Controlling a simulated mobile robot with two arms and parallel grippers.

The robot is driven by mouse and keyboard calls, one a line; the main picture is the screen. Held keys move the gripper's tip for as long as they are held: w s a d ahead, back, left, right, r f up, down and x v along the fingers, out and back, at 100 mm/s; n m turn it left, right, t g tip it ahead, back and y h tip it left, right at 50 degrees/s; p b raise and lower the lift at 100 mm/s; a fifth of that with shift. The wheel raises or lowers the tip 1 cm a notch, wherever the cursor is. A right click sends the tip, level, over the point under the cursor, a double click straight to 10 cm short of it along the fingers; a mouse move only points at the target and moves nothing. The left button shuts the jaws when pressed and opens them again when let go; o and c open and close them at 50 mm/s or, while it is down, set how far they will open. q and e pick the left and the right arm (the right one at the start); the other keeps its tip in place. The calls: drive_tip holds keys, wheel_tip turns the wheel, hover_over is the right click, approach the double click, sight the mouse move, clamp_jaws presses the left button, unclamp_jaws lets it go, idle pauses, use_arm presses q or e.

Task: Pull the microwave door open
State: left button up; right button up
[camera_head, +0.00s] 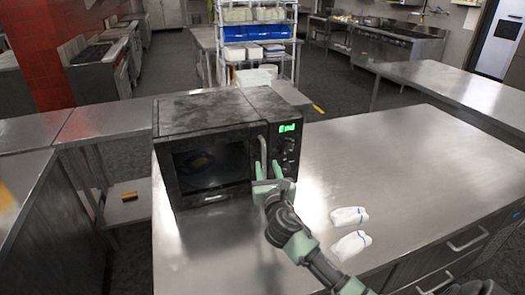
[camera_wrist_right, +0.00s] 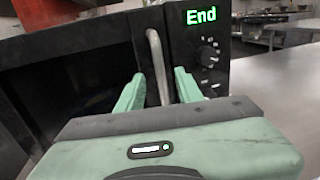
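The black microwave (camera_head: 210,112) stands on the steel counter with its front toward me, and its display shows a green "End". Its door (camera_head: 212,163) looks shut; something dim shows behind the glass. The vertical metal handle (camera_head: 263,155) is at the right edge of the door, and it also shows in the right wrist view (camera_wrist_right: 158,65). My right gripper (camera_head: 268,170) is at the handle. In the right wrist view its green fingers (camera_wrist_right: 158,88) are open, one on each side of the handle, with gaps visible. My left gripper is not in view.
A shelf rack with a blue bin (camera_head: 255,32) stands behind. The counter in front of the door is bare.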

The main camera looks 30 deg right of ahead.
sight(264, 157)
drive_tip(key=w, duration=0.2)
drive_tip(key=w+d, duration=0.1)
drive_tip(key=shift+d+r+p, duration=0.1)
drive_tip(key=shift+r+p, duration=0.2)
drive_tip(key=shift+r, duration=0.1)
drive_tip(key=shift+w+d+f, duration=0.15)
drive_tip(key=shift+w+d, duration=0.15)
drive_tip(key=shift+w, duration=0.25)
drive_tip(key=shift+w+d+f, duration=0.15)
drive_tip(key=shift+w+d, duration=0.1)
drive_tip(key=shift+w, duration=0.3)
drive_tip(key=shift+w+d, duration=0.15)
drive_tip(key=shift+w, duration=0.15)
drive_tip(key=shift+r, duration=0.1)
drive_tip(key=c, duration=0.6)
clamp_jaws()
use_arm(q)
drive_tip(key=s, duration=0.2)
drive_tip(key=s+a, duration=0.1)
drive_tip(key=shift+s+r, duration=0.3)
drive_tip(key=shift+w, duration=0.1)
